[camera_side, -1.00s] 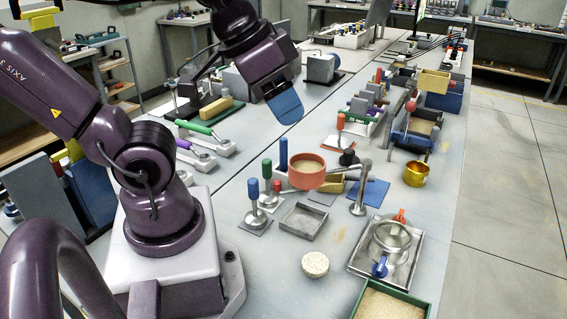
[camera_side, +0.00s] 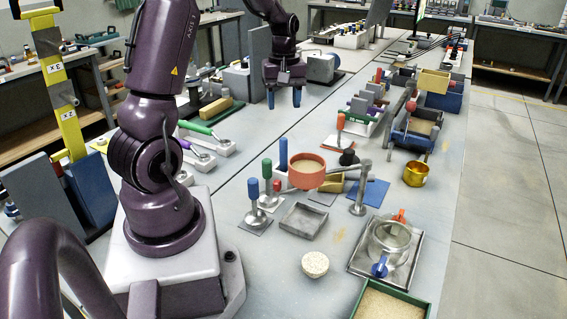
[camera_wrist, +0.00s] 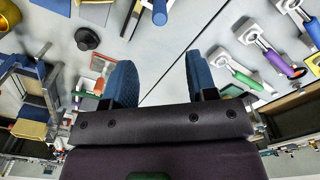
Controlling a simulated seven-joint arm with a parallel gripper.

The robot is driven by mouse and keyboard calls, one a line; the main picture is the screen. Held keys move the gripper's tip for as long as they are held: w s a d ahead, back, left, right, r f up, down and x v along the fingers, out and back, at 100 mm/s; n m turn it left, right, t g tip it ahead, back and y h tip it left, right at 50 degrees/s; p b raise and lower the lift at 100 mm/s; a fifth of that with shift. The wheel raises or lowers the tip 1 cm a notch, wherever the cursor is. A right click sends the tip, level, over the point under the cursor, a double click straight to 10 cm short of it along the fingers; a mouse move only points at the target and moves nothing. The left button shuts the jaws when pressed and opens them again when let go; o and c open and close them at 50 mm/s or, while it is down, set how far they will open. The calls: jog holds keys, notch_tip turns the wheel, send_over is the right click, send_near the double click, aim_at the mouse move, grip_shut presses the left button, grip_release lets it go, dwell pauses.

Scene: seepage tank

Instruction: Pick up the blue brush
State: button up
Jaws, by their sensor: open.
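I cannot tell for sure which thing is the blue brush. A tool with an upright blue handle (camera_side: 253,188) stands on a flat metal base in the side view, left of the shallow grey tray. A plain blue upright post (camera_side: 283,152) stands behind the red pot. A blue upright end also shows at the top of the wrist view (camera_wrist: 159,12). My gripper (camera_side: 283,97) hangs above the bench behind these things, with its blue fingers pointing down. In the wrist view the fingers (camera_wrist: 161,78) are wide apart with nothing between them.
A red pot (camera_side: 307,181) of sand and a green-handled tool (camera_side: 265,170) stand near the blue handles. The shallow grey tray (camera_side: 304,220) is in front. Green- and purple-handled tools (camera_side: 197,129) lie at left. The bench below my gripper looks clear.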

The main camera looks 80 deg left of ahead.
aim_at(283, 139)
jog(key=shift+n, duration=0.5)
notch_tip(283, 139, down, 7)
jog(key=shift+d+f, duration=0.1)
jog(key=shift+f, duration=0.1)
jog(key=f, duration=0.5)
jog(key=shift+s+d+f, duration=0.1)
jog(key=shift+d, duration=0.15)
grip_shut()
